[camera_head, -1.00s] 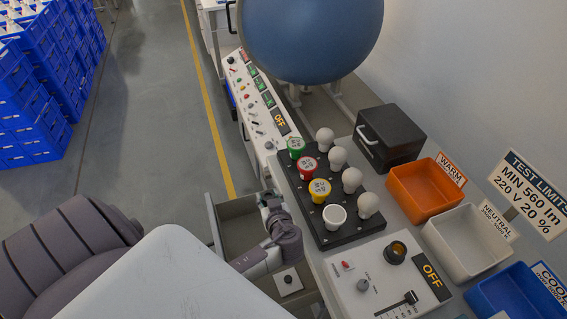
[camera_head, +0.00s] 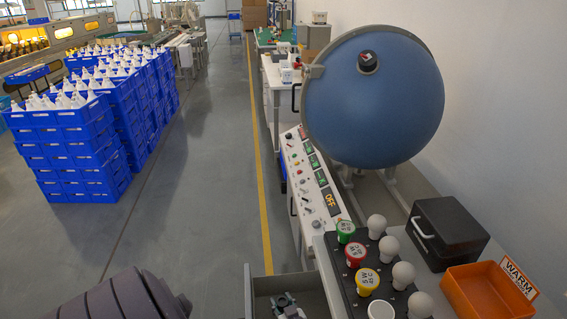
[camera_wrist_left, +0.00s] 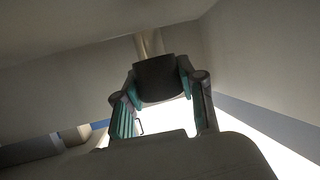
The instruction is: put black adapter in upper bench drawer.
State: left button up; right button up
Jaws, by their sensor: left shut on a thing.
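My left gripper (camera_head: 287,304) shows at the bottom edge of the head view, inside or just over the open grey drawer (camera_head: 262,283); its depth there is hard to tell. The left wrist view shows the gripper (camera_wrist_left: 160,88) shut on a dark, blocky thing, which looks like the black adapter (camera_wrist_left: 160,76), between the green finger pads. Pale, wall-like surfaces surround it in that view. In the head view the adapter cannot be made out. The lower part of the drawer and arm is cut off by the frame. My right gripper is not in view.
A black board (camera_head: 350,266) with coloured caps and white bulbs stands right of the drawer. Beyond are a black box (camera_head: 447,232), an orange bin (camera_head: 478,292), a control panel (camera_head: 310,185) and a large blue sphere (camera_head: 375,105). Blue crates (camera_head: 75,150) stand left; the aisle floor is clear.

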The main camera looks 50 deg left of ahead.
pick_arm(q)
jog(key=shift+f, duration=1.1)
jog(key=shift+f, duration=0.1)
jog(key=o, duration=1)
jog(key=shift+b, duration=0.3)
jog(key=shift+o, duration=0.2)
jog(key=shift+r, duration=0.2)
jog(key=v, duration=1.2)
jog(key=shift+f, duration=0.1)
